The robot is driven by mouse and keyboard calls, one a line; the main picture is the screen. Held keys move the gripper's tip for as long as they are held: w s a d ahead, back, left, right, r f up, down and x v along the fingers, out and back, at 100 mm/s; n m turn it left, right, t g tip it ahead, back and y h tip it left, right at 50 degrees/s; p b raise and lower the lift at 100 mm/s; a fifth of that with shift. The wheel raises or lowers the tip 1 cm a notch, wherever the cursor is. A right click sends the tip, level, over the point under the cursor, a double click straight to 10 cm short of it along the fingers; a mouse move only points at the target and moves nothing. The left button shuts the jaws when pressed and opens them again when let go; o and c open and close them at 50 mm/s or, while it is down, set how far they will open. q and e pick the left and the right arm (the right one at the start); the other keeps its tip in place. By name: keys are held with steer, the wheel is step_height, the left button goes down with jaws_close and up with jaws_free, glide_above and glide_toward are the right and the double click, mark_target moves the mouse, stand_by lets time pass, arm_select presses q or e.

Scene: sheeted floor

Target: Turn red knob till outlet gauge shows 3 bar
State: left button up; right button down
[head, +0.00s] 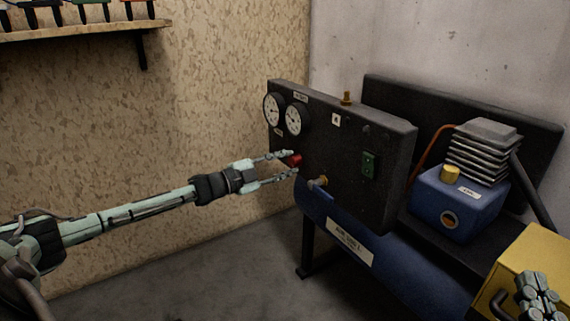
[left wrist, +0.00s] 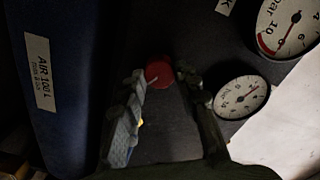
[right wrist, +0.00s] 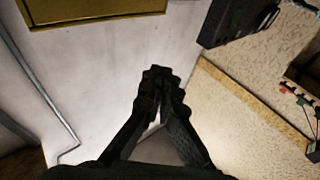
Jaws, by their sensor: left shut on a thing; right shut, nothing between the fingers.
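The red knob (head: 295,160) is on the front of the dark panel (head: 345,150), below two round white gauges. My left gripper (head: 285,166) has its fingers on either side of the knob and is shut on it. In the left wrist view, the knob (left wrist: 160,74) shows between the fingertips, with a pale line on its face. The left gauge (head: 273,109) and right gauge (head: 295,119) have small labels I cannot read surely; their exact readings are too small to tell. My right gripper (head: 538,292) is shut and empty at the lower right.
The blue tank (head: 385,270) lies below, with a blue compressor (head: 455,205) behind. A yellow box (head: 535,255) is near my right gripper.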

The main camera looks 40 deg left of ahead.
arm_select(q)
steer(key=shift+f+m, duration=0.1)
steer(key=shift+m, duration=0.2)
steer(key=o, duration=1.2)
steer(key=shift+c, duration=0.2)
steer(key=shift+s, duration=0.1)
steer(key=v, duration=1.1)
steer(key=shift+s+a, duration=0.2)
steer(key=shift+s, duration=0.15)
